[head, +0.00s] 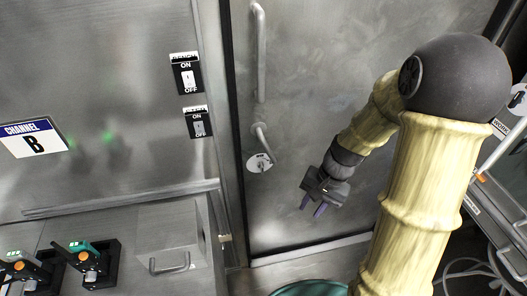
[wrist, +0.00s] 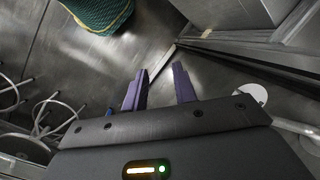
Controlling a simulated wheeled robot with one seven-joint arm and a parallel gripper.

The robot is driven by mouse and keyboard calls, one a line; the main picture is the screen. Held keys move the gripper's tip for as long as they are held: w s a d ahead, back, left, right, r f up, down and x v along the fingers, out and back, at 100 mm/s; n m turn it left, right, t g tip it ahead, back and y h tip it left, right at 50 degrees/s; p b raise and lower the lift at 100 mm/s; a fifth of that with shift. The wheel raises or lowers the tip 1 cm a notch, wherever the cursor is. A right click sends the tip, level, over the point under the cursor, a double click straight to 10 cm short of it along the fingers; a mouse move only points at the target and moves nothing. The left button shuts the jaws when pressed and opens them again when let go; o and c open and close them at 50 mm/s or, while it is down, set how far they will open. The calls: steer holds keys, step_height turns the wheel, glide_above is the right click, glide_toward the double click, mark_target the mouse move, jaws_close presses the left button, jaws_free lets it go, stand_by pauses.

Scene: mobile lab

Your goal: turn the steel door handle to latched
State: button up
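The steel door handle (head: 263,139) is a short bent lever on the grey metal door (head: 330,85). It slants down and slightly right, its lower end over a round white plate (head: 260,162) with small dark marks I cannot read. My gripper (head: 312,207) is open and empty, below and right of the handle and apart from it, purple fingers pointing down. In the wrist view the open fingers (wrist: 160,70) have nothing between them. The white plate (wrist: 252,94) and part of the lever (wrist: 295,127) show at the right there, outside the fingers.
A long vertical pull bar (head: 260,52) is above the handle. Switches (head: 186,78) and a bench (head: 130,205) are at left. A teal basket (head: 310,289) stands at the bottom; it also shows in the wrist view (wrist: 100,14). A cart with cables (head: 497,262) is at right.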

steer(key=w+f+m+t+y, duration=0.2)
steer(key=w+f+m+y, duration=0.2)
steer(key=w+m+y, duration=0.7)
steer(key=w+d+m+t+y, duration=0.2)
steer(key=w+d+m+t, duration=0.1)
steer(key=w+d+t, duration=0.1)
steer(key=shift+w+r+t+y, duration=0.45)
steer(key=shift+w+t, duration=0.25)
steer(key=shift+w, duration=0.5)
steer(key=p+x, duration=0.3)
steer(key=x, duration=1.4)
steer(key=shift+a+f+p, duration=0.1)
steer(key=shift+a+p, duration=0.15)
steer(key=shift+p, duration=0.05)
jaws_close()
